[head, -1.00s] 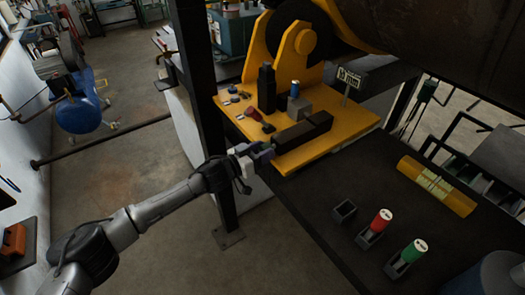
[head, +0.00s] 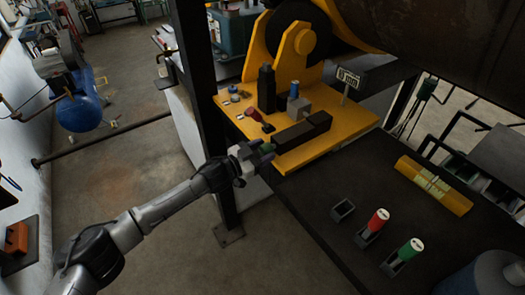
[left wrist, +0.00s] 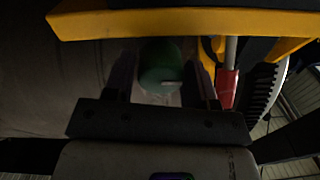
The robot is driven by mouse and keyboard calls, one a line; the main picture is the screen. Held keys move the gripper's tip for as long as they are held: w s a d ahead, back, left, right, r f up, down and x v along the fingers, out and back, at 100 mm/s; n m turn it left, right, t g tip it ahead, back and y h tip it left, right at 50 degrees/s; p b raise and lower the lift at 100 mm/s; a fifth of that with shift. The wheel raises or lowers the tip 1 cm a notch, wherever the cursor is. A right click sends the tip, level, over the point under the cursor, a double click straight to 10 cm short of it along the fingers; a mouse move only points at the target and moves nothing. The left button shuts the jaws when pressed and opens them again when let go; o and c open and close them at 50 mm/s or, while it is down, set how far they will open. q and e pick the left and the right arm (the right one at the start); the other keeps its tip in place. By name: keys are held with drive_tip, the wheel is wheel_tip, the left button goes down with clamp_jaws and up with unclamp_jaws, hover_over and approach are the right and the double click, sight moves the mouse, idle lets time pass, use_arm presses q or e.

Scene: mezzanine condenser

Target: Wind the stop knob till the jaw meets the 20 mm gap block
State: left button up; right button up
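The green stop knob (head: 267,148) sits at the near left end of a long dark block (head: 294,136) on the yellow plate. In the left wrist view the knob (left wrist: 160,66) shows its round end with a pale mark. My left gripper (head: 258,154) is at the knob, with its fingers on either side; in the wrist view a narrow gap seems to show beside it. A second dark block (head: 319,122) adjoins the long one at its far end. I cannot tell which part is the jaw or the 20 mm gap block. My right gripper is out of view.
On the yellow plate (head: 345,137) stand a dark post (head: 266,90), a grey block (head: 299,107) with a blue cylinder, a red-handled item (head: 253,113) and a small sign (head: 348,77). Red (head: 379,219) and green (head: 411,249) cylinders stand in holders beside an empty holder (head: 343,210).

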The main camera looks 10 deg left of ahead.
use_arm(q)
drive_tip(key=o, duration=0.3)
drive_tip(key=b+v, duration=0.1)
drive_tip(key=v, duration=1.2)
drive_tip(key=shift+s+a, duration=0.25)
drive_tip(key=shift+s, duration=0.05)
drive_tip(key=shift+r, duration=0.1)
